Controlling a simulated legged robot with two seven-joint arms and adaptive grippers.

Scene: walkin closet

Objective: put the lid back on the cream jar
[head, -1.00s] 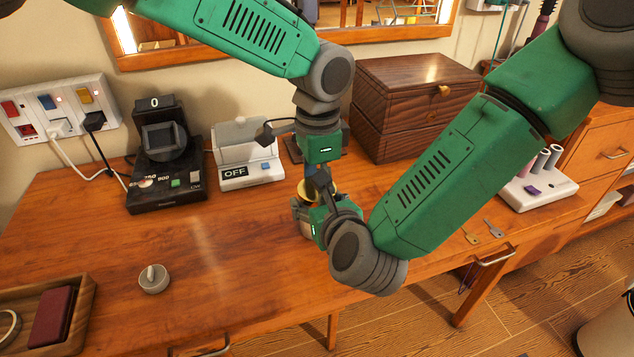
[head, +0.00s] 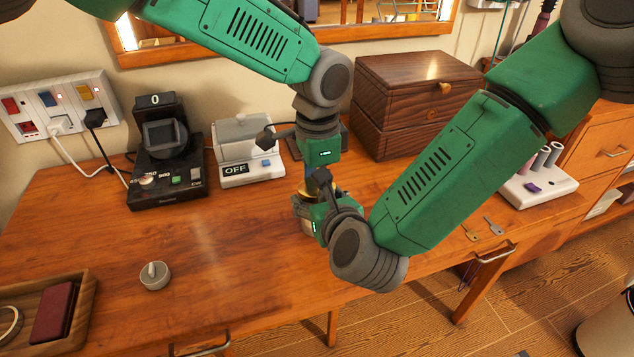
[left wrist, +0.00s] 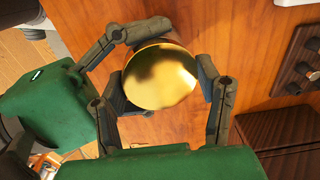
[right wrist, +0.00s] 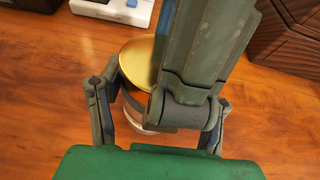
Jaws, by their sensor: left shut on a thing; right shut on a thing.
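The cream jar (right wrist: 133,108) stands on the wooden dresser top between my two grippers, its lower body showing in the right wrist view. My right gripper (right wrist: 155,110) comes in from the side, low, shut around the jar body. In the head view the lid (head: 305,194) and jar are mostly hidden by my grippers.
A black device (head: 166,160) with a dial and a white box marked OFF (head: 250,165) stand behind to the left. A dark wooden chest (head: 415,100) is behind right. The middle left is clear.

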